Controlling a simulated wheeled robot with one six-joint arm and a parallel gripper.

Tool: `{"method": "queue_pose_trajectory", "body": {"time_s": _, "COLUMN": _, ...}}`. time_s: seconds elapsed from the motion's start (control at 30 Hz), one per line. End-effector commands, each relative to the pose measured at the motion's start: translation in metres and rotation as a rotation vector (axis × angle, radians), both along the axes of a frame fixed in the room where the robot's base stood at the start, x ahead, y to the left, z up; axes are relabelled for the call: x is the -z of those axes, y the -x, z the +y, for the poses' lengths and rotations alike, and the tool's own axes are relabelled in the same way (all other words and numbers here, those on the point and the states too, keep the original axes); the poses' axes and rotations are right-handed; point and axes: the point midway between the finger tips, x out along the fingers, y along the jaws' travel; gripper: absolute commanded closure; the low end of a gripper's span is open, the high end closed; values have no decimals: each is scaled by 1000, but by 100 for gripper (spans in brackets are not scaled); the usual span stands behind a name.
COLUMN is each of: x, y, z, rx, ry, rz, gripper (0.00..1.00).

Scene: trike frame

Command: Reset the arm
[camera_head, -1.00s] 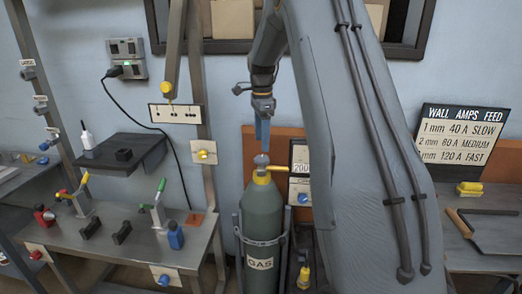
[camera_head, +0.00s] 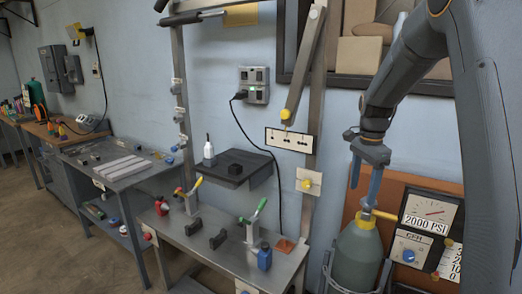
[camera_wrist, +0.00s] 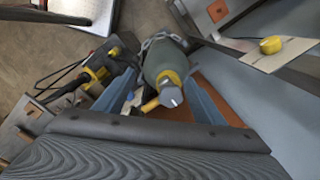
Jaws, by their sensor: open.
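My gripper (camera_head: 363,190) hangs at the right of the head view, pointing down, with its two blue fingers apart. It is just above the top of the green gas cylinder (camera_head: 356,256), which stands upright with a yellow valve handle (camera_head: 384,214). In the wrist view the cylinder (camera_wrist: 168,62) and its grey valve knob (camera_wrist: 171,97) show between the two spread fingers. I see nothing held. Whether a finger touches the valve cannot be told.
A gauge panel (camera_head: 425,214) reading 2000 PSI is right of the cylinder. Floor (camera_head: 60,235) is open at far left.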

Motion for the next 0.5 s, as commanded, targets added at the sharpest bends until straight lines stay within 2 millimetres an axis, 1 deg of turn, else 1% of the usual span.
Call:
{"method": "queue_pose_trajectory", "body": {"time_s": 0.03, "x": 5, "y": 22, "z": 20, "rx": -119, "ry": 1, "rz": -1, "gripper": 37}}
{"method": "queue_pose_trajectory", "body": {"time_s": 0.07, "x": 9, "y": 34, "z": 30, "rx": -195, "ry": 3, "rz": -3, "gripper": 37}}
{"method": "queue_pose_trajectory", "body": {"time_s": 0.1, "x": 14, "y": 50, "z": 42, "rx": -294, "ry": 5, "rz": -6, "gripper": 37}}
{"method": "queue_pose_trajectory", "body": {"time_s": 0.17, "x": 22, "y": 76, "z": 60, "rx": -444, "ry": 8, "rz": -9, "gripper": 37}}
{"method": "queue_pose_trajectory", "body": {"time_s": 0.2, "x": 28, "y": 94, "z": 71, "rx": -544, "ry": 11, "rz": -12, "gripper": 37}}
{"method": "queue_pose_trajectory", "body": {"time_s": 0.27, "x": 36, "y": 123, "z": 87, "rx": -693, "ry": 15, "rz": -15, "gripper": 37}}
{"method": "queue_pose_trajectory", "body": {"time_s": 0.3, "x": 42, "y": 142, "z": 97, "rx": -791, "ry": 18, "rz": -17, "gripper": 37}}
{"method": "queue_pose_trajectory", "body": {"time_s": 0.37, "x": 51, "y": 171, "z": 109, "rx": -931, "ry": 22, "rz": -20, "gripper": 37}}
{"method": "queue_pose_trajectory", "body": {"time_s": 0.4, "x": 56, "y": 190, "z": 116, "rx": -1016, "ry": 26, "rz": -22, "gripper": 37}}
{"method": "queue_pose_trajectory", "body": {"time_s": 0.5, "x": 68, "y": 229, "z": 129, "rx": -1196, "ry": 31, "rz": -25, "gripper": 37}}
